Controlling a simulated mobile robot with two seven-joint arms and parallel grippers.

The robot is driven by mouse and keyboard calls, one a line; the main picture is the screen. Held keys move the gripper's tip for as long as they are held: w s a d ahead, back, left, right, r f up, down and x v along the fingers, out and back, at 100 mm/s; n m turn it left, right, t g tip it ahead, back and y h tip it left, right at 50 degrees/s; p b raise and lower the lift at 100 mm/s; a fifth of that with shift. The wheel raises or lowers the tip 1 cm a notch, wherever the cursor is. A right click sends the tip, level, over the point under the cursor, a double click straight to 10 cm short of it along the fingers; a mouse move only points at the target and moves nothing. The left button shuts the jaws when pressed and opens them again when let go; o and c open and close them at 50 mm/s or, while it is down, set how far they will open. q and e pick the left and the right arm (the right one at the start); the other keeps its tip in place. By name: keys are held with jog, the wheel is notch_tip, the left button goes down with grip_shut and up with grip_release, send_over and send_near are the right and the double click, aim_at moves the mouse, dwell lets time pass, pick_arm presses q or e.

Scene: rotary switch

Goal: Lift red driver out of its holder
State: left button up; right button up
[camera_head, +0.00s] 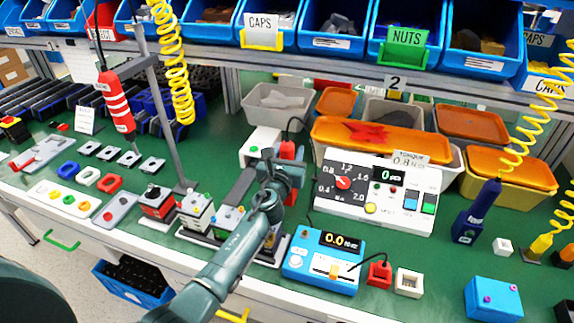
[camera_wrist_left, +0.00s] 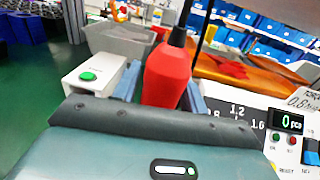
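The red driver (camera_head: 288,150) stands near the middle of the green bench, just left of the white torque panel. A black cable rises from its top. My left gripper (camera_head: 281,172) is at the driver and covers part of it. In the left wrist view, the red driver (camera_wrist_left: 168,76) stands between the two blue-grey fingers (camera_wrist_left: 162,88). The fingers lie close along both sides; whether they press on it I cannot tell. My right gripper is not in view.
The white torque panel (camera_head: 411,208) stands close right of my gripper. A blue meter (camera_head: 325,275) is in front. A white box with a green button (camera_head: 258,146) stands behind left. Another red driver (camera_head: 115,102) hangs at the left by a grey post (camera_head: 166,110).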

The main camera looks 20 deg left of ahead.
aim_at(289, 141)
pick_arm(q)
grip_shut()
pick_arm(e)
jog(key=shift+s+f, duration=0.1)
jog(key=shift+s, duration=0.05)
pick_arm(q)
jog(key=shift+r, duration=0.1)
